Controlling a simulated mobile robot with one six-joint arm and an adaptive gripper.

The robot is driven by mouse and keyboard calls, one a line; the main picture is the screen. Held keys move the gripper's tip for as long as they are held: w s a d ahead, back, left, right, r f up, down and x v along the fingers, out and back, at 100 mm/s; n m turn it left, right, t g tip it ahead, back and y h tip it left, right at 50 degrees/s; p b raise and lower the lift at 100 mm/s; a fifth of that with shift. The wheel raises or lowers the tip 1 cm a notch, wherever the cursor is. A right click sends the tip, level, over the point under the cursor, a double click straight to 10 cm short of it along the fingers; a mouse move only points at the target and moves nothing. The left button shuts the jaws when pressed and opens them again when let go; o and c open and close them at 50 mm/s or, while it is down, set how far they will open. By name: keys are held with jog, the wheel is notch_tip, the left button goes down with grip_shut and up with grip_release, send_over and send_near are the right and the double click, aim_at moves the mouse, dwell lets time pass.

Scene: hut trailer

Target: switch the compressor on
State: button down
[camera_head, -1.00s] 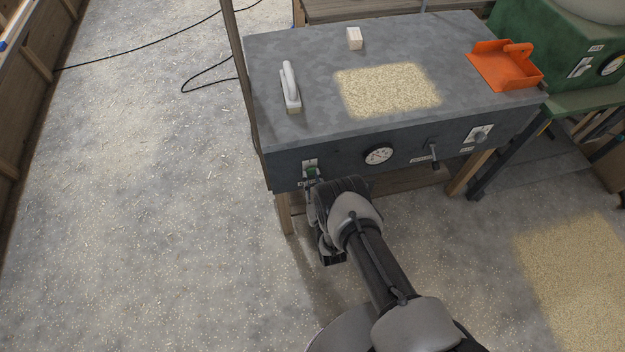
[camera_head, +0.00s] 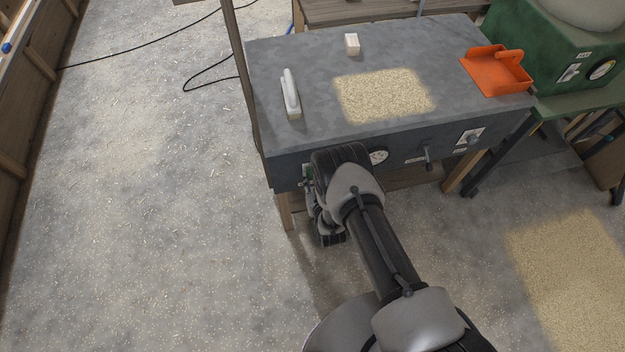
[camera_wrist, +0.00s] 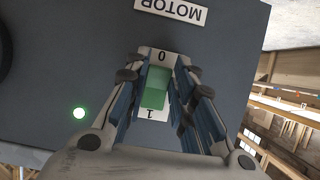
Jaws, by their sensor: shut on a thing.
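A green rocker switch (camera_wrist: 155,88) sits on a pale plate marked 0 and 1, with a MOTOR label (camera_wrist: 171,10) beside it, upside down in the wrist view. My gripper (camera_wrist: 160,76) has its fingers on either side of the switch and is shut on it. A small round green lamp (camera_wrist: 79,113) glows on the same dark panel. The panel is the front of a grey bench (camera_head: 285,172); in the head view my arm mostly hides the switch. A green machine (camera_head: 530,48) with a gauge stands at the right; I cannot read its label.
The bench front also carries a gauge (camera_head: 379,157) and a lever (camera_head: 428,157). On top are a white-handled float (camera_head: 291,93), a small pale block (camera_head: 352,44), sawdust and an orange dustpan (camera_head: 497,70). The floor at left is open, with a black cable (camera_head: 185,88).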

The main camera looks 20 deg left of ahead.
jog(key=c, duration=1.4)
grip_release()
jog(key=shift+o, duration=0.2)
jog(key=v, duration=1.2)
jog(key=shift+d, duration=0.1)
